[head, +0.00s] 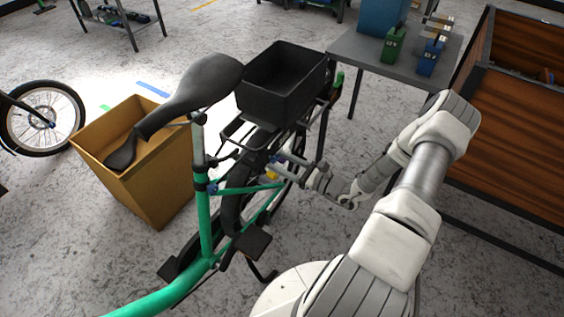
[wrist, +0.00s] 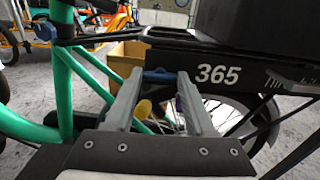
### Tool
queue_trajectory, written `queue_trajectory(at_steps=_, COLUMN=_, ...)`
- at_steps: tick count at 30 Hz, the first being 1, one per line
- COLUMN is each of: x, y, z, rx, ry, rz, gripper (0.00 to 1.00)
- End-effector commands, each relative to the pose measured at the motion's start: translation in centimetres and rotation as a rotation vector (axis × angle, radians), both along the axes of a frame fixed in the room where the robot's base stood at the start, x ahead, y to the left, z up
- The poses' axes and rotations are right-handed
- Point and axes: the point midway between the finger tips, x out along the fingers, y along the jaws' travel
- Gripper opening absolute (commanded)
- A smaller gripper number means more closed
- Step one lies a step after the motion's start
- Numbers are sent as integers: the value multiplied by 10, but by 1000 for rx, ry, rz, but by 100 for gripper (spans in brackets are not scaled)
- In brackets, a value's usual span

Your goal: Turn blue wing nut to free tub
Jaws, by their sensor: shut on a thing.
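The black tub (head: 283,82) sits on the rear rack of the green bike (head: 205,228); its dark side fills the top right of the wrist view (wrist: 255,30). The blue wing nut (wrist: 160,76) shows between my fingertips, under the rack and left of the white number 365. My gripper (wrist: 159,84) is shut on the wing nut, one finger on either side. In the head view, my gripper (head: 277,163) reaches in from the right below the tub. The nut is too small there to make out clearly.
A yellow part (wrist: 143,108) lies just below the nut, near the wheel spokes. A grey table (head: 352,45) stands behind, and a wooden crate (head: 515,75) is at the right.

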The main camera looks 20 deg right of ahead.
Motion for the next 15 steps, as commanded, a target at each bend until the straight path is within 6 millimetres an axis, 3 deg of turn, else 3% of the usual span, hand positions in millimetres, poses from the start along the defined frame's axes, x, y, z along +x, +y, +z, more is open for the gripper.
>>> queue_trajectory(at_steps=1, x=0, y=0, z=0, rx=0, ry=0, rz=0, gripper=22)
queue_trajectory(at_steps=5, x=0, y=0, z=0, rx=0, ry=0, rz=0, gripper=0)
queue_trajectory(at_steps=15, x=0, y=0, z=0, rx=-44, ry=-29, rz=0, gripper=0)
